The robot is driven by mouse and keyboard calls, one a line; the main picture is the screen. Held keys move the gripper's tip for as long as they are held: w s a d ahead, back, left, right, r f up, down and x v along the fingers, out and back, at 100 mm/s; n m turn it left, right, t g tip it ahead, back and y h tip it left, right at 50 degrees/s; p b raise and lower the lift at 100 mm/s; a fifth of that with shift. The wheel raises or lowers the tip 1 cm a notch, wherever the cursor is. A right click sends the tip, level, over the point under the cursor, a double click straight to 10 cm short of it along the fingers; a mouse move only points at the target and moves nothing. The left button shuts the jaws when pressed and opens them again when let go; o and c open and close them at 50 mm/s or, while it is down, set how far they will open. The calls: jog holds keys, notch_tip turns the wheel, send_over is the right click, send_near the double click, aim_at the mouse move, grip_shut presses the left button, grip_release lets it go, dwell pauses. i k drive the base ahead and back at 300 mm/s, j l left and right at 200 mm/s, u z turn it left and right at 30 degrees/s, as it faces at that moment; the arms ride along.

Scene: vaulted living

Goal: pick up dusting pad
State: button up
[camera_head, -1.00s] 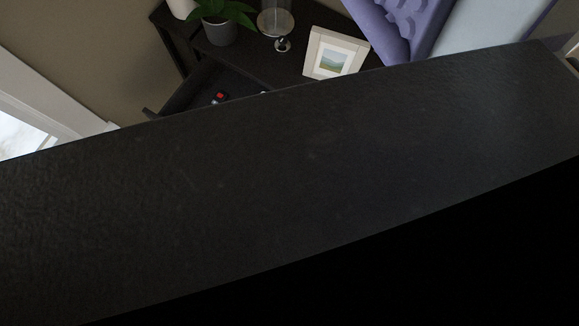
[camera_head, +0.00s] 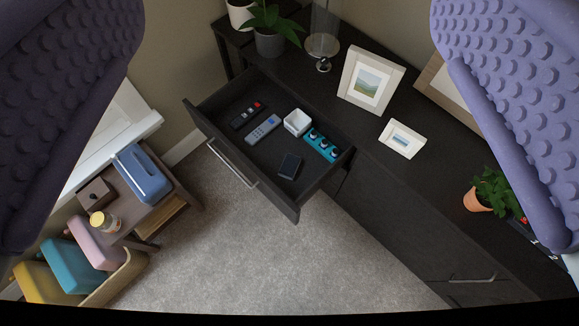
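My gripper (camera_head: 290,130) is wide open and empty, with a purple, bumpy finger at each side of the picture. An open dark drawer (camera_head: 228,173) lies below and between the fingers, some distance away. In it are a small dark block (camera_head: 290,166), a teal item with several dark round parts (camera_head: 321,144), a small white box (camera_head: 297,122), a blue-grey remote (camera_head: 263,129) and a black remote with a red button (camera_head: 247,115). I cannot tell which, if any, is the dusting pad.
The dark cabinet (camera_head: 400,190) carries picture frames (camera_head: 371,80), potted plants (camera_head: 270,40) and a glass vessel (camera_head: 322,45). A small table (camera_head: 150,215) with a blue case (camera_head: 143,172) stands at left. Carpet (camera_head: 270,250) in front of the drawer is clear.

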aim_at(291, 165)
jog(key=i+u, duration=0.4)
jog(key=i, duration=0.3)
jog(key=i+l+u, duration=0.2)
jog(key=i+u, duration=0.15)
jog(key=i, duration=0.3)
